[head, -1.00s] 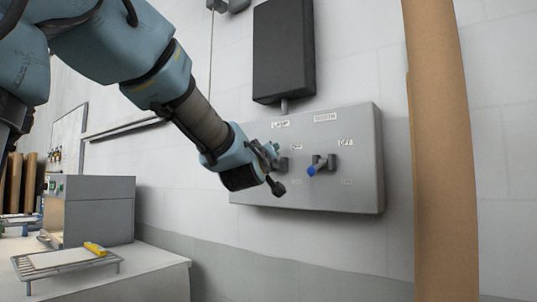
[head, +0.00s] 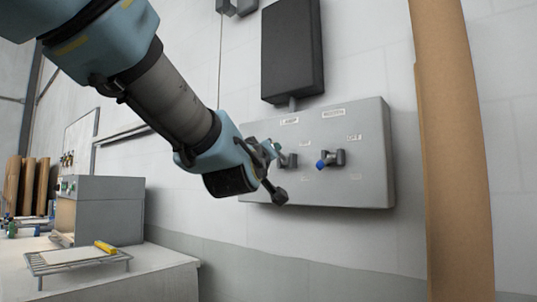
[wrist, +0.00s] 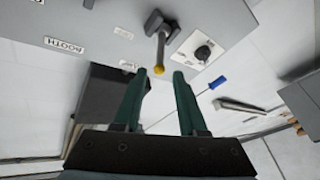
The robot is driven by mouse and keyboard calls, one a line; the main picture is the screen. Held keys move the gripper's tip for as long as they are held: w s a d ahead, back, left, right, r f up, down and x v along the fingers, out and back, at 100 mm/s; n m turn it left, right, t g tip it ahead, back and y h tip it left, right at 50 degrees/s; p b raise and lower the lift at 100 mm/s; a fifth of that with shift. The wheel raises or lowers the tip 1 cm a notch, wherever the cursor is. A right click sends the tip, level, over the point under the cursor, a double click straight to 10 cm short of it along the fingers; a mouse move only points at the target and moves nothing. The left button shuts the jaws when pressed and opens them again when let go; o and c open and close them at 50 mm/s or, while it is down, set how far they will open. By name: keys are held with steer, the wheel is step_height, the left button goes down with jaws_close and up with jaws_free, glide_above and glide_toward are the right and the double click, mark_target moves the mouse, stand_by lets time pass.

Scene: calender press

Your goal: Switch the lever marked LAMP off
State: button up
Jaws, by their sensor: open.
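A grey control panel (head: 365,180) is fixed to the wall with two levers side by side. The left lever (head: 289,160) sits below a label that seems to read LAMP (head: 290,121); my gripper partly hides it in the head view. The right lever has a blue tip (head: 321,164). My gripper (head: 273,150) is at the panel's left part. In the wrist view my gripper (wrist: 161,74) is open, and a lever with a yellow tip (wrist: 159,70) points into the gap between the fingertips. I cannot tell whether the fingers touch it.
A round black knob (wrist: 203,53) on a pale plate is close to the right finger in the wrist view. A dark box (head: 291,50) hangs above the panel. A brown post (head: 452,150) stands right of it. A bench with a wire rack (head: 78,262) is at lower left.

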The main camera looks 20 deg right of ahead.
steer(key=shift+w+f+n, duration=0.1)
steer(key=shift+f+n, duration=0.15)
steer(key=shift+n, duration=0.15)
steer(key=shift+c, duration=0.8)
steer(key=f+n+t, duration=0.1)
steer(key=n, duration=0.1)
steer(key=a+f+n+t, duration=0.1)
steer(key=n, duration=0.1)
steer(key=w+f+n+y+b, duration=0.1)
steer(key=n, duration=0.2)
steer(key=shift+a+f+t, duration=0.2)
steer(key=shift+f+t, duration=0.1)
steer(key=shift+t, duration=0.1)
jaws_close()
steer(key=s+a+f+n+t+y+b, duration=0.15)
steer(key=a+f+n+t, duration=0.3)
steer(key=n, duration=0.75)
steer(key=w+d+r+p, duration=0.4)
steer(key=d+r+p, duration=0.2)
steer(key=r, duration=0.2)
steer(key=shift+w+d+r, duration=0.15)
steer(key=shift+w+d, duration=0.15)
steer(key=shift+w, duration=0.1)
steer(key=shift+y, duration=0.25)
steer(key=shift+d+r+p, duration=0.1)
steer(key=shift+p, duration=0.2)
